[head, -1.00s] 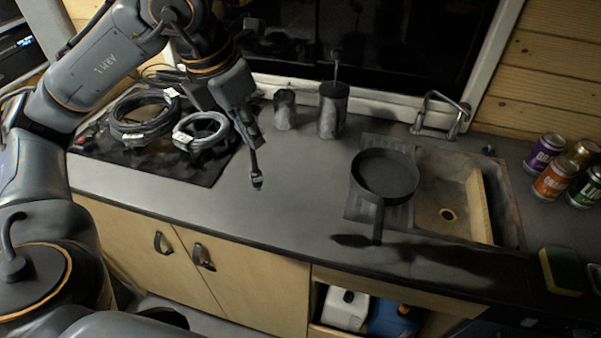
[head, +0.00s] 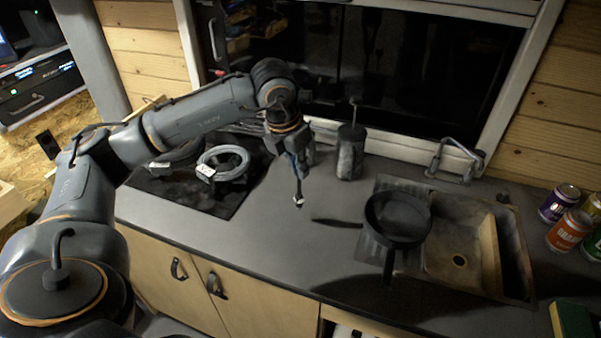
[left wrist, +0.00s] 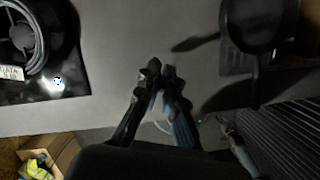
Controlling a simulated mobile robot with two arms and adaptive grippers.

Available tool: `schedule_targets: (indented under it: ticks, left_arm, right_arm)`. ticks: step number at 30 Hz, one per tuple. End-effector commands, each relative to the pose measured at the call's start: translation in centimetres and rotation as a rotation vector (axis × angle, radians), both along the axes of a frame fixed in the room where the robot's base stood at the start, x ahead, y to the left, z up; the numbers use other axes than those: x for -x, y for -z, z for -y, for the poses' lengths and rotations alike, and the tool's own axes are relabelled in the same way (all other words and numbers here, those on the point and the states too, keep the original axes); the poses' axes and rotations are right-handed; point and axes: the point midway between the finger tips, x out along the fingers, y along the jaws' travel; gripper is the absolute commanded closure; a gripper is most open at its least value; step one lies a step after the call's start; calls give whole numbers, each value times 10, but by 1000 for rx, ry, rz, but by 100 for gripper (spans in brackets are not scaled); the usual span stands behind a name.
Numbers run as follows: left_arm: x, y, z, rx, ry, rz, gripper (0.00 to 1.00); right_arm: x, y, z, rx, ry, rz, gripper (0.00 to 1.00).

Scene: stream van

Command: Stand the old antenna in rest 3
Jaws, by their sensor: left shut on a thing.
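My left gripper (head: 296,170) is shut, pointing down over the counter in front of the window. A thin dark piece with a pale tip (head: 299,200) hangs at its fingers; it appears to be the old antenna, though most of it is hidden or too dark to make out. In the left wrist view the fingers (left wrist: 162,70) are close together above the counter edge, and what is between them is unclear. I cannot make out a numbered rest. My right gripper is not in view.
A dark canister (head: 350,152) with a thin rod rising from it stands right of the gripper. A pan (head: 397,218) sits beside the sink (head: 440,250). Coiled cable (head: 222,163) lies on a black mat at left. Cans (head: 568,230) stand at far right. The counter's front middle is clear.

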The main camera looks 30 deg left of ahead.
Motion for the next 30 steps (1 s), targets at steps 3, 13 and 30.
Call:
schedule_targets:
  ticks: [3, 13, 30]
  left_arm:
    - [-6, 8, -1, 0, 0, -2, 100]
    - [-9, 42, -2, 0, 0, 0, 100]
    - [-9, 45, -2, 0, 1, 0, 70]
  right_arm:
    - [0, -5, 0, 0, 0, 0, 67]
    - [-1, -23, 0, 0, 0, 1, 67]
    - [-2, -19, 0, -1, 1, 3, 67]
